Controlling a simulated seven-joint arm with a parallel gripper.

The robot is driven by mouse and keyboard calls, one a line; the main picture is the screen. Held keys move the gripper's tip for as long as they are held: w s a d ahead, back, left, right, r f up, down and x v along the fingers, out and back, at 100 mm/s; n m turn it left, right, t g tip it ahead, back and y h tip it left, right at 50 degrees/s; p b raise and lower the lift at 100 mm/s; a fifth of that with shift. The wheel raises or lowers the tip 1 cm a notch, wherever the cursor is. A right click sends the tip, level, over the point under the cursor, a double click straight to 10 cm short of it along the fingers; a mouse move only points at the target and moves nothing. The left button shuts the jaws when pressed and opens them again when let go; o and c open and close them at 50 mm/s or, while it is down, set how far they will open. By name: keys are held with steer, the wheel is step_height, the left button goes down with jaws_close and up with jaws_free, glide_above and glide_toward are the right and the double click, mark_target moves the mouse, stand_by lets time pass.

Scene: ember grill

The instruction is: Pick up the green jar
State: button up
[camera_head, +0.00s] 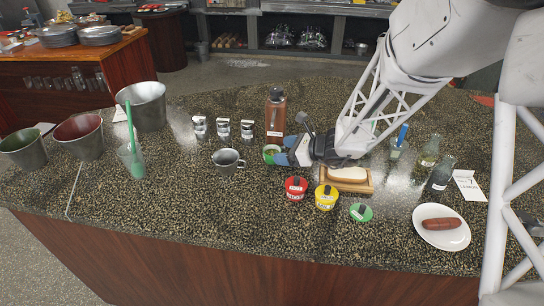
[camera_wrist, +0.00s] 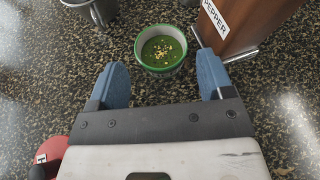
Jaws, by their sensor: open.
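The green jar (camera_head: 271,153) stands on the speckled counter at the tips of my gripper. In the wrist view the green jar (camera_wrist: 161,62) is round and lidless, with a green rim and green contents with yellow bits. My gripper (camera_head: 284,150) is open, its two blue fingers pointing toward the jar. In the wrist view my gripper (camera_wrist: 162,72) is empty between the fingers, with the jar just beyond and roughly centred in the gap. I cannot tell whether a finger touches it. A green lid (camera_head: 361,212) lies apart on the counter.
A brown pepper container (camera_wrist: 240,25) stands close right of the jar in the wrist view; it also shows in the head view (camera_head: 275,112). A grey mug (camera_head: 226,163) is left of the jar. Red (camera_head: 296,189) and yellow (camera_head: 326,197) jars and a bread board (camera_head: 346,187) are nearby.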

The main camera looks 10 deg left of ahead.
mark_target(265, 150)
steer(key=shift+x, duration=2.5)
steer(key=shift+f, duration=0.1)
steer(key=c, duration=0.9)
steer(key=shift+r, duration=0.35)
steer(key=shift+r, duration=3.3)
steer(key=shift+s+d+f, duration=0.1)
steer(key=shift+s+d, duration=0.75)
steer(key=shift+d, duration=2)
steer(key=shift+s+d, duration=0.85)
steer(key=shift+d, duration=2)
steer(key=shift+s+d+f, duration=0.1)
steer(key=shift+s+d, duration=0.75)
steer(key=shift+d, duration=2)
steer(key=shift+d, duration=0.1)
